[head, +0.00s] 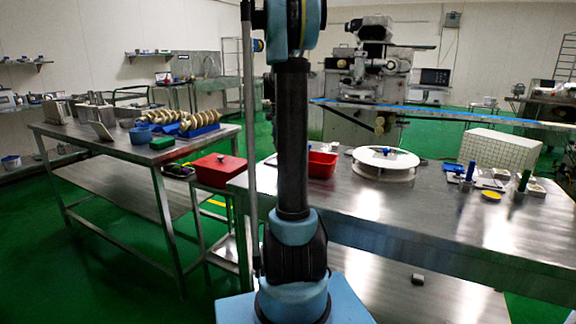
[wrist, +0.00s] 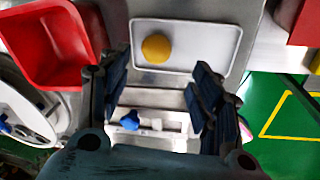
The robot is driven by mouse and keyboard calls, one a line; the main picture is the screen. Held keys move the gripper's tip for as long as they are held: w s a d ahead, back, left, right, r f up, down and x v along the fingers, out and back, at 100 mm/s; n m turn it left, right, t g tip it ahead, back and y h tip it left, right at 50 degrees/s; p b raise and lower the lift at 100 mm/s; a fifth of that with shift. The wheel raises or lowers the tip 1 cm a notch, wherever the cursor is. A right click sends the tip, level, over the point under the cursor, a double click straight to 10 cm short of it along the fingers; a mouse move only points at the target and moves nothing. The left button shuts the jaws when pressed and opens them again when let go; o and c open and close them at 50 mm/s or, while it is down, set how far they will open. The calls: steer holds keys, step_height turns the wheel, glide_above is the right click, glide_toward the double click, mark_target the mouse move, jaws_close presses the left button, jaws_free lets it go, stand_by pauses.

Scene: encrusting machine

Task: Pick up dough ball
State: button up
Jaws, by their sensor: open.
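A round yellow dough ball (wrist: 156,48) rests on the left part of a white rectangular tray (wrist: 215,52) in the wrist view. My gripper (wrist: 161,72) is open and empty, its dark fingers spread wide in the wrist view. The fingertips lie lower in the picture than the ball, one on each side of it; the height gap cannot be told. In the head view my arm's column blocks part of the table, and neither the ball nor the gripper shows.
A red bin (wrist: 58,42) stands left of the tray, near a white round disc (wrist: 22,112). A blue object (wrist: 130,120) lies below the tray in the wrist view. The head view shows the red bin (head: 321,165), disc (head: 384,174) and a closed-looking red box (head: 218,169).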

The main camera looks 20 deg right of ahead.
steer(key=shift+s+d+f, duration=0.15)
steer(key=shift+s+f, duration=0.05)
steer(key=shift+f, duration=0.85)
steer(key=shift+s+d+f, duration=0.15)
steer(key=shift+s+f, duration=0.05)
steer(key=shift+f, duration=0.85)
steer(key=shift+s+d+f, duration=0.15)
steer(key=shift+s+f, duration=0.05)
steer(key=shift+f, duration=0.85)
steer(key=c, duration=1.2)
